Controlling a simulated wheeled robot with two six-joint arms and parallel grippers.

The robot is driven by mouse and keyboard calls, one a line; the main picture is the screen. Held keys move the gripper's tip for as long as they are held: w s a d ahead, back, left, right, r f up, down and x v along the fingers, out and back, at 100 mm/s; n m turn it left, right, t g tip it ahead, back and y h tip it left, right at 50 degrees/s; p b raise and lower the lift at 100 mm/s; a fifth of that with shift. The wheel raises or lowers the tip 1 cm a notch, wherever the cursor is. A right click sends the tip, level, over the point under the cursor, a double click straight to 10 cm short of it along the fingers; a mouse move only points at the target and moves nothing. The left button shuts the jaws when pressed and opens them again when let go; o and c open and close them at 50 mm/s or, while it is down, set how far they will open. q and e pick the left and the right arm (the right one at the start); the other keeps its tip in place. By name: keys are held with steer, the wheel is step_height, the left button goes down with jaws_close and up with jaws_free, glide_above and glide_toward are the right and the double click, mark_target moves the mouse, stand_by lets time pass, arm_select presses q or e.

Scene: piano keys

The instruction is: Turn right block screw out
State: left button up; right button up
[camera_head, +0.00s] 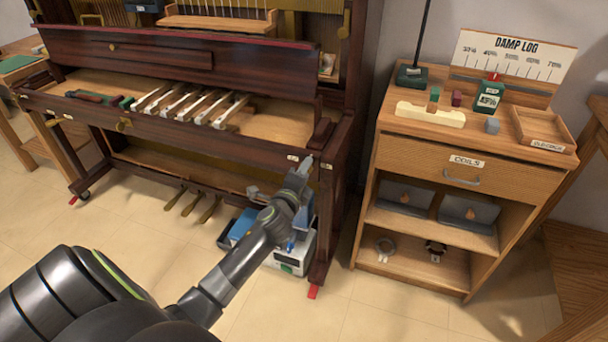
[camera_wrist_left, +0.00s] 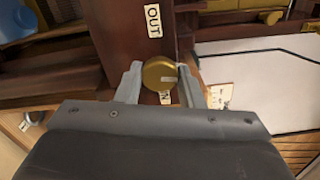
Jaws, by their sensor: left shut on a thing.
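The right block screw (camera_wrist_left: 157,72) is a round brass knob with a pale index line on its right half. It sits on a dark brown wood face, between an OUT label (camera_wrist_left: 153,21) and a partly covered IN label (camera_wrist_left: 166,97). In the left wrist view my left gripper (camera_wrist_left: 160,85) has one finger on each side of the knob and is shut on it. In the head view my left gripper (camera_head: 304,168) is at the right end of the piano's key bed, and the screw is hidden there. My right gripper is not in view.
The upright piano (camera_head: 180,50) has several exposed keys (camera_head: 190,104) left of my gripper. A wooden cabinet (camera_head: 470,155) with a COILS drawer stands to the right, with small coloured blocks and a DAMP LOG board (camera_head: 515,55) on top. Boxes (camera_head: 285,258) sit on the floor below.

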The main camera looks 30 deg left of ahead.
arm_select(q)
steer(key=n+b, duration=0.3)
steer(key=n, duration=0.5)
steer(key=shift+f, duration=0.15)
steer(key=n+b, duration=0.2)
steer(key=n, duration=0.2)
steer(key=shift+n, duration=0.4)
steer(key=n+b, duration=0.2)
steer(key=n, duration=0.5)
steer(key=shift+n, duration=0.3)
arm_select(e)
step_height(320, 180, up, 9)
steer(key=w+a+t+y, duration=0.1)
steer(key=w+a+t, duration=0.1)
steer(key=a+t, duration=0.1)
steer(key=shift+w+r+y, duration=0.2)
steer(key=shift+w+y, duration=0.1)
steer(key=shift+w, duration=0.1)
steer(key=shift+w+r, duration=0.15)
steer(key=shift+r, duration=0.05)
arm_select(q)
steer(key=o, duration=1)
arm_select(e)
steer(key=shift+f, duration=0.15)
